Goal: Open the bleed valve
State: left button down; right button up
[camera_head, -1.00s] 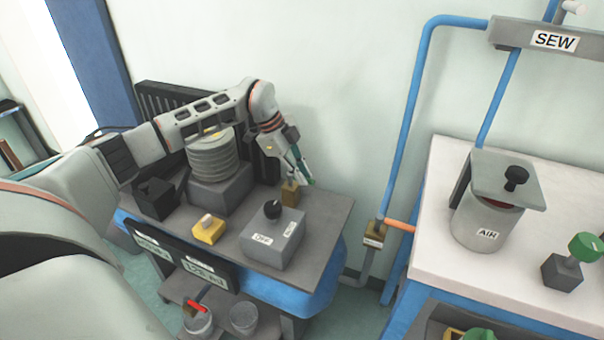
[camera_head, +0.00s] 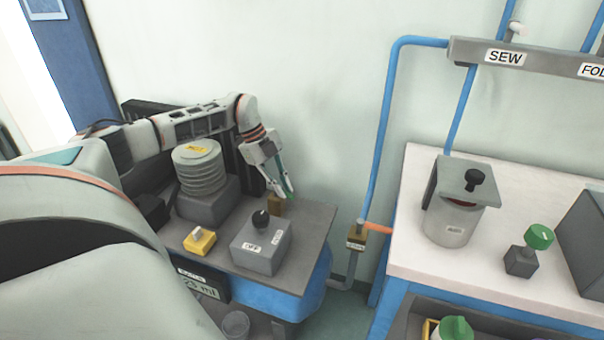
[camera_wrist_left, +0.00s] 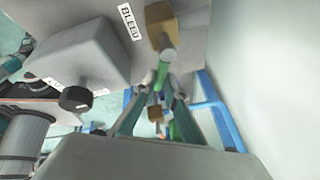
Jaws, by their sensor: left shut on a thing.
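The bleed valve is a small brass block (camera_head: 274,204) at the back right corner of the grey-topped bench, and it also shows in the left wrist view (camera_wrist_left: 160,25) beside a BLEED label. A short round green handle (camera_wrist_left: 167,57) sticks out from the block toward my left gripper. My left gripper (camera_head: 284,191) reaches down to the valve from behind the grey box. In the left wrist view its two fingers (camera_wrist_left: 162,82) are closed around the end of the green handle. The exact contact is partly hidden. My right gripper is not in view.
A grey OFF box (camera_head: 262,246) with a black knob and a yellow box (camera_head: 199,241) stand in front of the valve. A ribbed cylinder (camera_head: 198,170) stands to the left. A blue pipe with an orange-handled valve (camera_head: 357,236) and a white table (camera_head: 400,262) are to the right.

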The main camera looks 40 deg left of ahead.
pick_arm(q)
jog(key=shift+s+m, duration=0.15)
jog(key=shift+m, duration=0.35)
jog(key=shift+g, duration=0.3)
jog(key=c, duration=2.1)
grip_release()
jog(key=v, duration=1.2)
jog(key=shift+s+a, duration=0.1)
jog(key=shift+a, duration=0.15)
